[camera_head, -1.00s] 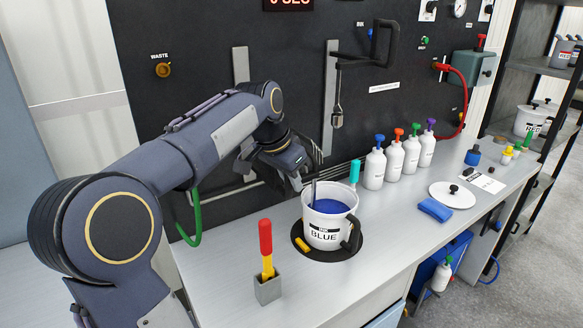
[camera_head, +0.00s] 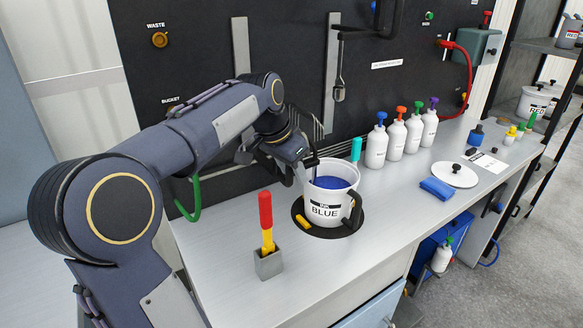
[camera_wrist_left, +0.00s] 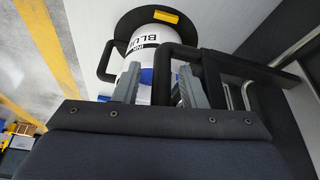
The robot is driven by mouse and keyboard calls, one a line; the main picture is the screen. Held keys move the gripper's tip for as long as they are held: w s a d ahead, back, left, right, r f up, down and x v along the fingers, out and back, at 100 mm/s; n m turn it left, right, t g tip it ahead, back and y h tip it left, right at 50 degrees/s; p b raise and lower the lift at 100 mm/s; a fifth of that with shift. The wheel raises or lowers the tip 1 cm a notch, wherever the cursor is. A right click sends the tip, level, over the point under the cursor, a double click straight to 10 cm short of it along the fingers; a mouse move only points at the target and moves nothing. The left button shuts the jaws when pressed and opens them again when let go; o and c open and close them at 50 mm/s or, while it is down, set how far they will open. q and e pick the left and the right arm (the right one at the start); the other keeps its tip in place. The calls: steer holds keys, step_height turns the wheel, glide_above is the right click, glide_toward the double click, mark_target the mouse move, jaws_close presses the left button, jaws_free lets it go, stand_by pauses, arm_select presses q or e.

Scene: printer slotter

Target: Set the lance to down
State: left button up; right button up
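My left gripper (camera_head: 309,174) is beside the upper left rim of the white bucket labelled BLUE (camera_head: 323,211), which holds blue liquid. In the left wrist view its two grey fingers (camera_wrist_left: 160,92) are apart, with a black bar (camera_wrist_left: 163,75) between them. A gap shows beside the left finger, and I see no firm grip. The bar joins a black tube frame (camera_wrist_left: 207,72), which may be the lance. In the head view my arm hides most of that fixture and the lower part of the left wall rail (camera_head: 240,45). My right gripper is out of view.
A red and yellow tool (camera_head: 266,222) stands in a grey holder in front of the bucket. Several white pump bottles (camera_head: 395,140) stand to the right. A second rail (camera_head: 332,70) carries a black handle and a hanging tool.

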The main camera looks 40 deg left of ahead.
arm_select(q)
steer(key=shift+r, duration=0.3)
steer(key=p+v, duration=0.1)
steer(key=v, duration=0.6)
steer(key=shift+s, duration=0.15)
